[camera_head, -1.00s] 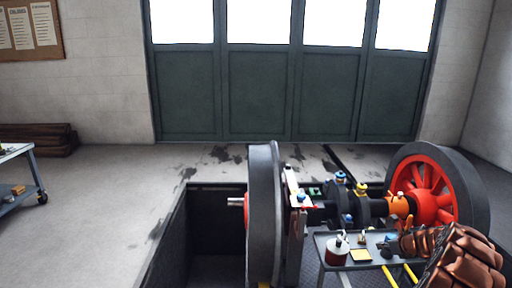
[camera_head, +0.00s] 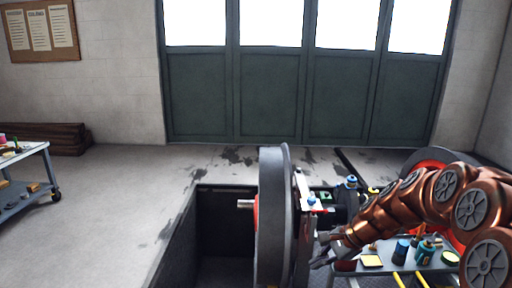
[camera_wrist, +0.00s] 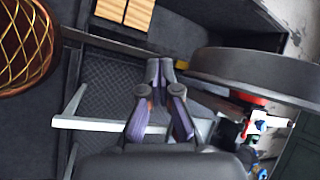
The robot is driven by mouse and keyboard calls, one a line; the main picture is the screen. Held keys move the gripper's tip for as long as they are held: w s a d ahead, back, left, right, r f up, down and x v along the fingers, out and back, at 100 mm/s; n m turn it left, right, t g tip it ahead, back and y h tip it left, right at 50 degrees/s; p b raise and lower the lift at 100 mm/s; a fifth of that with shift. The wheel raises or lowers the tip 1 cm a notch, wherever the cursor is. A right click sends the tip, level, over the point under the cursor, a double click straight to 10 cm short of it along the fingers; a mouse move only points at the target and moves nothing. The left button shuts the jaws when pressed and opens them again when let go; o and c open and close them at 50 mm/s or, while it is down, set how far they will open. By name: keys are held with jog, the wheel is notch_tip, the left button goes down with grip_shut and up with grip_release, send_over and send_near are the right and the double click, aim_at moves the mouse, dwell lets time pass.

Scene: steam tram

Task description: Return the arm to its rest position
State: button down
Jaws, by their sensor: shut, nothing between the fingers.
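My copper-coloured arm (camera_head: 425,200) reaches in from the right side of the head view, bent and extended toward the wheel. My gripper (camera_head: 322,251) is at its end, just right of the large grey wheel (camera_head: 272,215) and at the left end of the small work table (camera_head: 435,262). In the wrist view my gripper (camera_wrist: 160,72) has its fingertips together with nothing between them. Below it lies a dark patterned floor plate (camera_wrist: 112,80). Whether the gripper touches the wheel or table cannot be told.
A floor pit (camera_head: 222,225) opens left of the wheel. The table holds a yellow pad (camera_head: 371,261), a blue can (camera_head: 402,250) and other small items. A grey cart (camera_head: 30,170) stands at far left. The floor between cart and pit is clear.

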jog(key=s+a+r+n+g+h, duration=0.1)
jog(key=s+a+n+g+h, duration=0.2)
jog(key=s+n, duration=1.05)
jog(key=s+d+g+h, duration=0.1)
jog(key=s+d+h, duration=0.15)
jog(key=s, duration=0.85)
jog(key=s+d+g+h, duration=0.1)
jog(key=s+d, duration=0.2)
jog(key=s, duration=0.8)
jog(key=s+p+v, duration=0.2)
jog(key=p+v, duration=0.7)
jog(key=s+r+p+v, duration=0.1)
jog(key=s+p+v, duration=0.1)
jog(key=p+v, duration=0.7)
jog(key=shift+s+r+t+p, duration=0.2)
jog(key=shift+r+t+p, duration=0.15)
jog(key=shift+r, duration=0.2)
jog(key=shift+d, duration=0.1)
